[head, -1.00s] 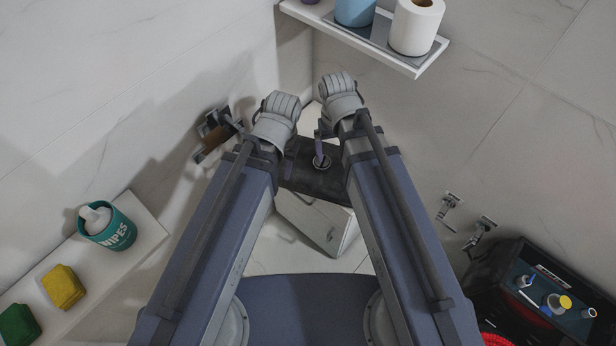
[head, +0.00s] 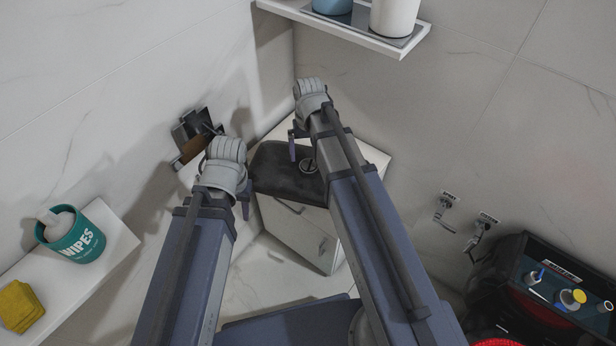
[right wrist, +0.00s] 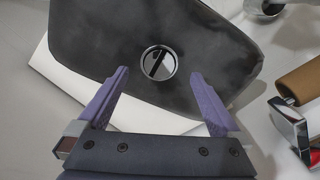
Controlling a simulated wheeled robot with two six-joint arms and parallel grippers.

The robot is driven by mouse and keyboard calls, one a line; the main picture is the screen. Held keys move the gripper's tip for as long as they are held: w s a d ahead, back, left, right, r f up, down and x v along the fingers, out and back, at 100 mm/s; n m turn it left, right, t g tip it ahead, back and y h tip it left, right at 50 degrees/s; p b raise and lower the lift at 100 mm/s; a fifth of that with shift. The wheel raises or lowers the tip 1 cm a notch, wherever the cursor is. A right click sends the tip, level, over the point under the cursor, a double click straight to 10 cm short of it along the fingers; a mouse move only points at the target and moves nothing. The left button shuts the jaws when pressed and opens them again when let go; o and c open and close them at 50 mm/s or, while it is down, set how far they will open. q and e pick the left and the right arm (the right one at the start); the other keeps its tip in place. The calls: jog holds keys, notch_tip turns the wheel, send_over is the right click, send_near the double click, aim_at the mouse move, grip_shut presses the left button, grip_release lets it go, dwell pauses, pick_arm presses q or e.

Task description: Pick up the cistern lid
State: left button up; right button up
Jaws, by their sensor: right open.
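The cistern lid (head: 272,178), a dark grey slab with a round chrome button (head: 309,166), lies on a white cabinet (head: 300,236) in the head view. It also fills the upper middle of the right wrist view (right wrist: 95,45). My right gripper (right wrist: 160,76) is open, its two purple fingers either side of the chrome button and over the lid's near part; I see no grip on it. In the head view the right gripper (head: 293,146) is mostly hidden by its wrist. My left gripper (head: 244,190) is at the lid's left end, its jaws mostly hidden.
A holder with a brown roll (head: 190,148) is at the left wall. A white shelf (head: 345,32) with containers juts out above. A ledge (head: 120,240) with a wipes tub (head: 75,238) is at left. Wall valves (head: 443,207) and a black toolbox (head: 540,270) are at right.

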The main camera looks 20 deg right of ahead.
aim_at(309, 165)
jog(key=shift+f, duration=0.15)
notch_tip(309, 165, down, 5)
jog(key=b, duration=0.5)
grip_shut()
dwell(0.7)
